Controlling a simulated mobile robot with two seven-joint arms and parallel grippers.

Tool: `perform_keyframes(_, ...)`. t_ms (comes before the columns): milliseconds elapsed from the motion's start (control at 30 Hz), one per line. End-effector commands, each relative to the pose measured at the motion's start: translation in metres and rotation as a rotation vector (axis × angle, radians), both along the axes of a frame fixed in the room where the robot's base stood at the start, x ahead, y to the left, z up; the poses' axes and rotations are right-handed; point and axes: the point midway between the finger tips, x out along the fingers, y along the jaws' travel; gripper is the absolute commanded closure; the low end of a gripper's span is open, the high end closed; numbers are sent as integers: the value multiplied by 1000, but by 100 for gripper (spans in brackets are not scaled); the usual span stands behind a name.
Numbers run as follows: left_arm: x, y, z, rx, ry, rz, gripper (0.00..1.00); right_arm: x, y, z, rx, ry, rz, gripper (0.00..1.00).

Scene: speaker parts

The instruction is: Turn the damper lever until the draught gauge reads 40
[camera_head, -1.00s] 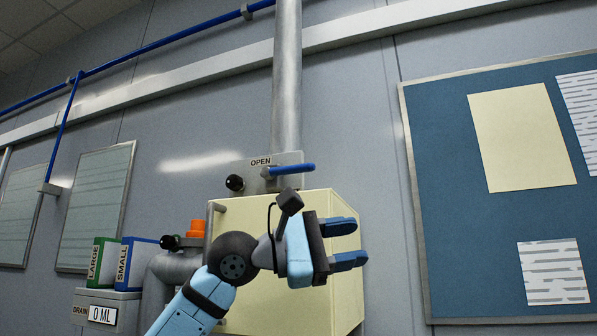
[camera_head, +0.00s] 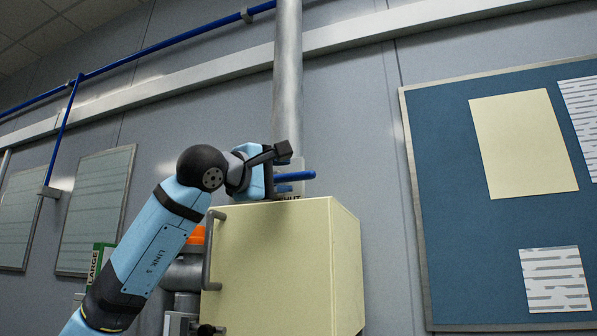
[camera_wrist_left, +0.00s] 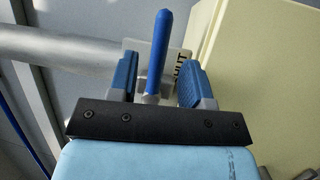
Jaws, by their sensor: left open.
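The damper lever (camera_head: 300,176) is a blue bar on the grey duct pipe (camera_head: 288,90), pointing right in the head view. A label partly reading SHUT shows below it. My left gripper (camera_head: 291,184) is at the lever, partly hiding its plate. In the left wrist view the lever (camera_wrist_left: 157,52) stands between the two blue fingers of my open gripper (camera_wrist_left: 158,78). A gap shows on each side of the lever; how deep it sits between the fingers is hard to tell. No draught gauge can be made out. My right gripper is not in view.
A cream cabinet (camera_head: 285,265) with a grey handle (camera_head: 208,250) stands right under the lever. An orange part (camera_head: 196,236) and a green binder (camera_head: 98,260) are partly behind my left arm. A blue notice board (camera_head: 450,210) hangs at right. The wall between is clear.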

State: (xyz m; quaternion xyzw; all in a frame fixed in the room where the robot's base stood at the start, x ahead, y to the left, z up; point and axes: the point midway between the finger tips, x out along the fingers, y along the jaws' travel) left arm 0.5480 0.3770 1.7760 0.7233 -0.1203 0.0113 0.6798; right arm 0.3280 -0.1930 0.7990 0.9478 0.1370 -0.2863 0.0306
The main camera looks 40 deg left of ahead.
Motion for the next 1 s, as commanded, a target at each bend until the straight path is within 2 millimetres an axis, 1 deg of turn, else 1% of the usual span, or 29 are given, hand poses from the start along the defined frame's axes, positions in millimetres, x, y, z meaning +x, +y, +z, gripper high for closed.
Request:
perform_keyframes(33, 11, -2, 4, -1, 3, -2, 55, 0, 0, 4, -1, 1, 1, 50)
perform_keyframes(100, 22, -4, 6, -2, 3, -2, 55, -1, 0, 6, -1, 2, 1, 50)
perform_keyframes(200, 36, -6, 8, -2, 2, -1, 55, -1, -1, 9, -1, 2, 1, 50)
perform_keyframes(300, 45, -8, 9, -1, 1, -2, 55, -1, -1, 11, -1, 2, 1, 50)
perform_keyframes(433, 50, -8, 9, -1, 1, 0, 55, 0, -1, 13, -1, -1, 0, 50)
perform_keyframes(667, 51, -8, 9, -1, 0, -1, 55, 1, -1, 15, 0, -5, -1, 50)
perform_keyframes(700, 51, -8, 9, -1, 0, -1, 57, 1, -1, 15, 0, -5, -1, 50)
perform_keyframes(767, 51, -8, 9, -1, 0, -1, 71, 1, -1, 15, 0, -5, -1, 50)
perform_keyframes(800, 51, -8, 9, -2, 0, -1, 80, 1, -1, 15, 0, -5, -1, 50)
perform_keyframes(900, 51, -8, 9, -2, 0, -1, 100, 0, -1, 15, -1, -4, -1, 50)
perform_keyframes(1000, 51, -8, 9, -2, 0, -1, 100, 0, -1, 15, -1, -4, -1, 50)
